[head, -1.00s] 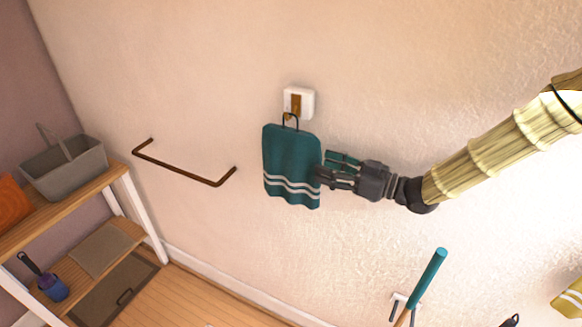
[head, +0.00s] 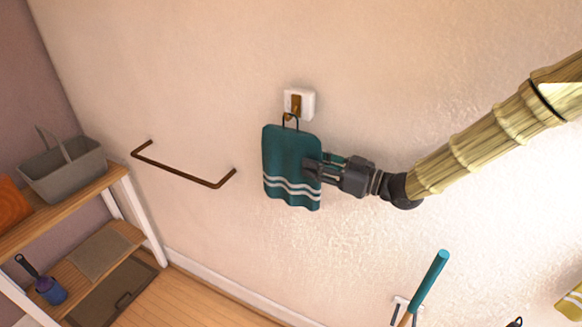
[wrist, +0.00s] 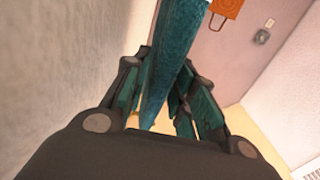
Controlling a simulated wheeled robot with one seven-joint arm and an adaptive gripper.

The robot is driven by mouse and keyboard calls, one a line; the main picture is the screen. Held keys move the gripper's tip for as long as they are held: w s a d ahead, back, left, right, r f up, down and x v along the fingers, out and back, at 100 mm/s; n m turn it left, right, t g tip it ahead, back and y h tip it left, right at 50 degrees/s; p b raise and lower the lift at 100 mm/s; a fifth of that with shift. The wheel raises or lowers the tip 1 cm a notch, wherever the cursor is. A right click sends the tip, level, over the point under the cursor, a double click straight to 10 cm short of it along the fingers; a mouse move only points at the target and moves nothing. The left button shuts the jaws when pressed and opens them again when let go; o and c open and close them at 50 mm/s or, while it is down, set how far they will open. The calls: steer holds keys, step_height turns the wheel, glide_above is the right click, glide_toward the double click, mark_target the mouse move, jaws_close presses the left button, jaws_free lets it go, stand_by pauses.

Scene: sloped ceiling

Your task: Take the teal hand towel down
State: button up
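The teal hand towel (head: 288,160) with pale stripes near its bottom hangs by a dark loop from a brown hook on a white wall plate (head: 302,103). My gripper (head: 316,165) is at the towel's right edge, about mid-height, with one finger in front of the cloth and the other mostly hidden. In the wrist view the towel (wrist: 168,70) is seen edge-on between the two fingers (wrist: 163,95). The fingers stand apart on either side of it, and I see no clear squeeze on the cloth.
A brown wall bar (head: 182,174) is empty left of the towel. A shelf unit (head: 110,178) at the left holds a grey basket (head: 65,170) and an orange item (head: 8,205). A teal-handled tool (head: 430,280) hangs lower right. The wall between is bare.

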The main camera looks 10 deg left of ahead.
jaws_close()
steer(key=shift+r, duration=0.1)
steer(key=shift+r, duration=0.1)
steer(key=shift+r+p, duration=0.75)
steer(key=shift+r, duration=0.45)
steer(key=shift+s, duration=0.1)
steer(key=s+a+b, duration=0.1)
steer(key=s+a, duration=0.1)
steer(key=s, duration=0.6)
steer(key=shift+a+b, duration=0.3)
steer(key=shift+b, duration=0.05)
steer(key=shift+w, duration=0.1)
